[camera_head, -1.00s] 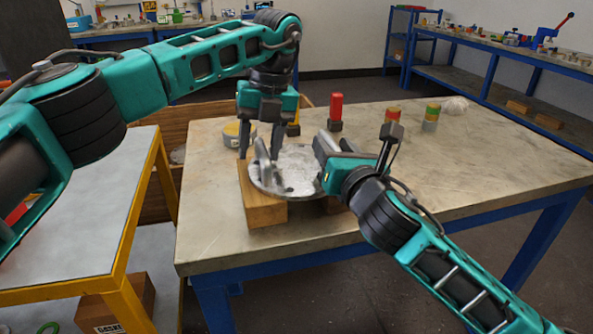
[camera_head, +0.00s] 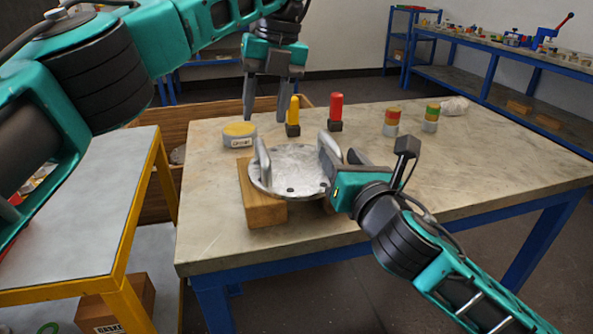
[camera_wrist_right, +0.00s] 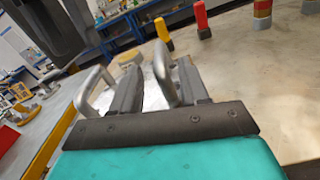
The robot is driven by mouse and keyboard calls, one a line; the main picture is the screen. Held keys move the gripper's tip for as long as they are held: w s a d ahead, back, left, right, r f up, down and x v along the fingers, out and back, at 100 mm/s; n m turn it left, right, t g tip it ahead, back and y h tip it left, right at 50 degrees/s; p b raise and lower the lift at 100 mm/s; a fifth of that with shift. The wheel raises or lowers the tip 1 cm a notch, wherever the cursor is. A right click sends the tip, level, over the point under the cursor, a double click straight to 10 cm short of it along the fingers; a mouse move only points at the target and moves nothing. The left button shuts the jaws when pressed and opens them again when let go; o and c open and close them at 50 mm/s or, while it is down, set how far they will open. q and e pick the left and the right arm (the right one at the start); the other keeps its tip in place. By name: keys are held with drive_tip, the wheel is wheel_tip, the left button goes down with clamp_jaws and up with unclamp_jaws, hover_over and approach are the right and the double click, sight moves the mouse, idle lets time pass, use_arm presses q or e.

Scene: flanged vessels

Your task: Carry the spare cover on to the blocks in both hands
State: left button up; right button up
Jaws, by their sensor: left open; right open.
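The spare cover (camera_head: 290,172), a round grey metal disc with two upright handles, lies flat on wooden blocks. Its left handle (camera_head: 263,162) stands free; it also shows in the right wrist view (camera_wrist_right: 93,90). The block under the left side (camera_head: 262,206) is plain to see; the right one is mostly hidden. My left gripper (camera_head: 266,112) is open and empty, raised above and behind the cover. My right gripper (camera_head: 328,163) is open at the cover's right handle. In the right wrist view the right handle (camera_wrist_right: 163,70) shows between the open fingers.
Behind the cover stand a round tin (camera_head: 239,134), a yellow-topped piece (camera_head: 293,116), a red-topped piece (camera_head: 335,112) and two banded stacks (camera_head: 391,122). The table's right side (camera_head: 480,155) is clear. A yellow-framed table (camera_head: 85,210) stands at left.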

drive_tip(key=v, duration=0.8)
drive_tip(key=shift+s+d, duration=0.1)
drive_tip(key=shift+s, duration=0.05)
